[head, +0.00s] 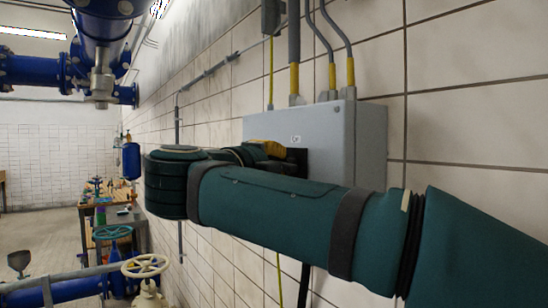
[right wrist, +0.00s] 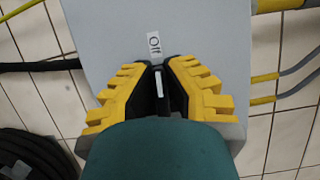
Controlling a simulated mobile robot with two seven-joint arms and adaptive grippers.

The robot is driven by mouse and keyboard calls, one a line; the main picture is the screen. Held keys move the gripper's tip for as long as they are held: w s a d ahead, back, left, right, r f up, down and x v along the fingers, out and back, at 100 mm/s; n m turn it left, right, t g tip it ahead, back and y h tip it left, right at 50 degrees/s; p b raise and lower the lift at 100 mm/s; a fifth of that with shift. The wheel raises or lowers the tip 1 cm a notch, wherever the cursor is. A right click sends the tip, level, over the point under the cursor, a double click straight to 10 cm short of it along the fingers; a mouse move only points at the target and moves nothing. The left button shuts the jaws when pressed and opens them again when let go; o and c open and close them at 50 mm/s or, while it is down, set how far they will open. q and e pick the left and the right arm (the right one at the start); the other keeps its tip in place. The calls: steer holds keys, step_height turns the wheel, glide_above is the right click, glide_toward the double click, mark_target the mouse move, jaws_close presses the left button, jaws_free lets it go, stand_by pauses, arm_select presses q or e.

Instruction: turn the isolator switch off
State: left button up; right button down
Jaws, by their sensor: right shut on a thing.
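The isolator switch is on the front of a grey box (head: 345,130) on the tiled wall; the box fills the middle of the right wrist view (right wrist: 215,40). My right gripper (right wrist: 160,72) is shut on the black switch handle (right wrist: 158,84), with yellow-backed fingers on both sides. A white line on the handle points toward an "Off" label (right wrist: 154,43), just beyond the fingertips. In the head view, my right gripper (head: 277,151) reaches the box front, and my forearm hides its lower part. My left gripper is not in view.
Grey cables with yellow ends (head: 294,78) enter the box from above. Blue pipes (head: 100,40) hang at upper left. A workbench (head: 88,213) and a valve with a cream handwheel (head: 145,265) stand at left. A coiled black hose (right wrist: 32,155) shows in the right wrist view.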

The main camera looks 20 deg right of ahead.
stand_by(0.4)
steer(key=c, duration=1)
jaws_free()
steer(key=shift+d, duration=0.1)
steer(key=v, duration=1.2)
